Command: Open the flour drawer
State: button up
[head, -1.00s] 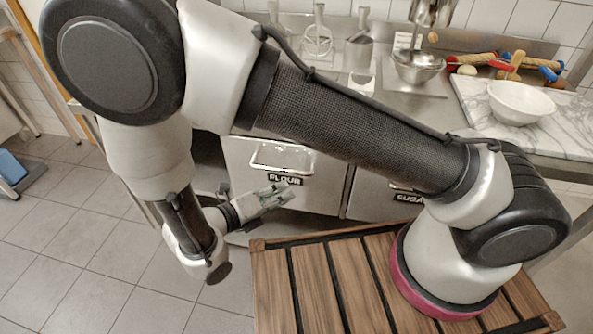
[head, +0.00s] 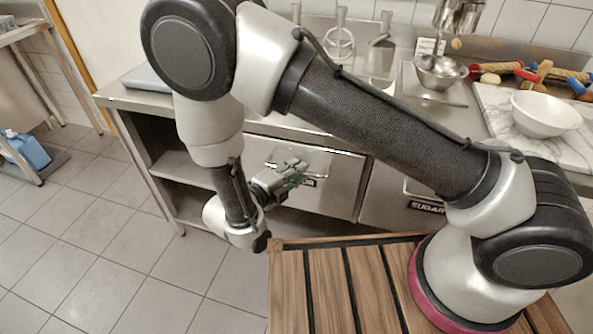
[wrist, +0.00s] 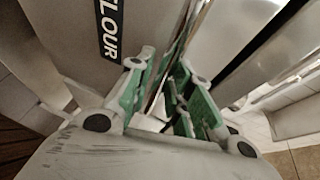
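The flour drawer (head: 335,190) has a plain steel front under the counter, left of the sugar drawer. Its front looks flush with the cabinet, so it appears closed. My gripper (head: 296,172) is in front of it and covers the handle area and most of the black label, of which only the end shows. In the wrist view, the label (wrist: 108,28) stands sideways, left of the fingers. The green-padded fingers of my gripper (wrist: 165,68) are apart, with bright metal edges between and beyond them. I cannot tell whether they touch the handle.
The sugar drawer (head: 400,205) is right of the flour drawer. An open steel shelf unit (head: 180,165) stands to the left. The counter holds a white bowl (head: 546,114) and a steel bowl (head: 440,72). A blue container (head: 28,150) stands far left. The tiled floor in front is clear.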

jog(key=shift+w+d, duration=0.15)
jog(key=shift+w, duration=0.05)
jog(key=shift+c, duration=0.5)
grip_shut()
jog(key=shift+s, duration=0.15)
